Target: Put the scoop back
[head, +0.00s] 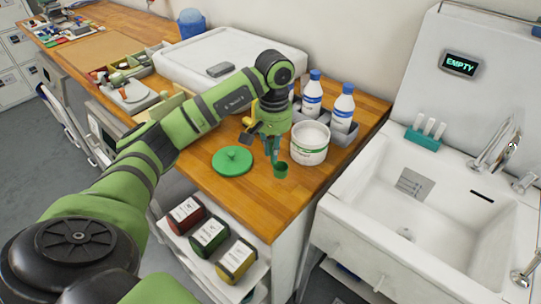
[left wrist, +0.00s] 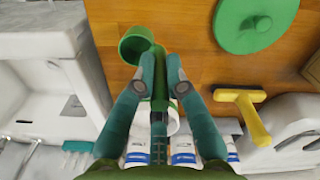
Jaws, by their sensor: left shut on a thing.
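My left gripper (head: 273,152) is shut on the green scoop (head: 281,170). In the left wrist view, the fingers of this gripper (left wrist: 161,70) pinch the handle of the scoop, and its round cup (left wrist: 134,45) sticks out past the fingertips. The scoop hangs over the wooden counter, in front of and left of a white tub (head: 309,152). The tub stands upright with its lid off. A round green lid (head: 232,162) with a knob lies flat on the counter left of the scoop; it also shows in the left wrist view (left wrist: 252,22). My right gripper is not in view.
A white sink (head: 420,205) is at the right. Red, green and yellow packs (head: 209,233) sit on a shelf below.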

